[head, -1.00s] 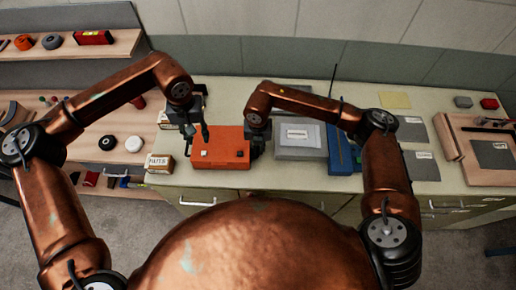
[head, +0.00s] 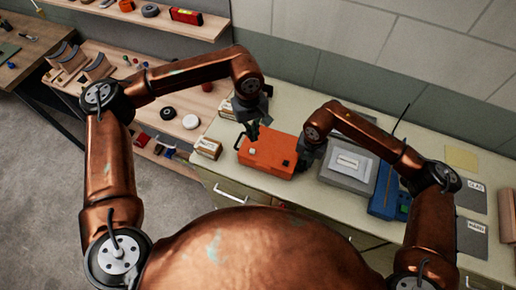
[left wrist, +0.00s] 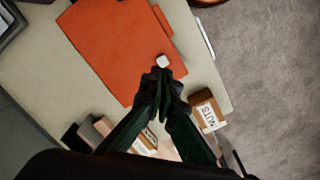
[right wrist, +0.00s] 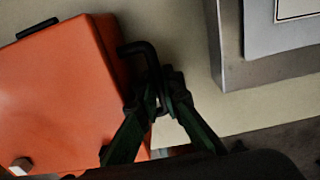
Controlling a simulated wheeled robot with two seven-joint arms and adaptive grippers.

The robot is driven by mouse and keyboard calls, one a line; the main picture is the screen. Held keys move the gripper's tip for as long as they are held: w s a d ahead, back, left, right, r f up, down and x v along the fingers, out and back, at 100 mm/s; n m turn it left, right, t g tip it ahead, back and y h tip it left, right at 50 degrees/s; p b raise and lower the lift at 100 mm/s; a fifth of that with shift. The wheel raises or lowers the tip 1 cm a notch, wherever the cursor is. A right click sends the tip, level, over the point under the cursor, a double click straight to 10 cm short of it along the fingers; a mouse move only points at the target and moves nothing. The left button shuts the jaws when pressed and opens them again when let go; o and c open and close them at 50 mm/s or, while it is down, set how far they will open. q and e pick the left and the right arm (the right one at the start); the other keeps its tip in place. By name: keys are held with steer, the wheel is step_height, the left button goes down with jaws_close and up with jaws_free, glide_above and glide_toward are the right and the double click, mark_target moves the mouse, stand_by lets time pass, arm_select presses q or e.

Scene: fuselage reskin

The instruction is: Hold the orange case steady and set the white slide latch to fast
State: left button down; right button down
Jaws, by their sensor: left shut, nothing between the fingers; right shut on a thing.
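The orange case (head: 270,153) lies on the bench and also fills much of the left wrist view (left wrist: 115,45) and the right wrist view (right wrist: 55,95). The white slide latch (left wrist: 162,61) is a small white knob near the case's edge; it shows at the lower left in the right wrist view (right wrist: 20,166). My left gripper (left wrist: 164,80) is shut and empty, its fingertips right beside the latch; contact cannot be told. My right gripper (right wrist: 162,88) is shut on the case's black bent handle (right wrist: 142,50) at its side. The latch's setting cannot be read.
A cardboard box with a label (head: 208,148) stands just left of the case. A grey box (head: 348,168) and a blue device (head: 387,190) stand to its right. Shelves (head: 150,85) with several small items are behind at the left. The bench's front edge is close to the case.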

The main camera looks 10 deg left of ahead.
arm_select(q)
steer(key=m+h, duration=0.1)
steer(key=m, duration=0.8)
steer(key=d+m+h, duration=0.1)
steer(key=m, duration=0.7)
steer(key=d+m+h, duration=0.1)
steer(key=m, duration=0.8)
steer(key=shift+s+r+m+g, duration=0.1)
steer(key=shift+m+g, duration=0.2)
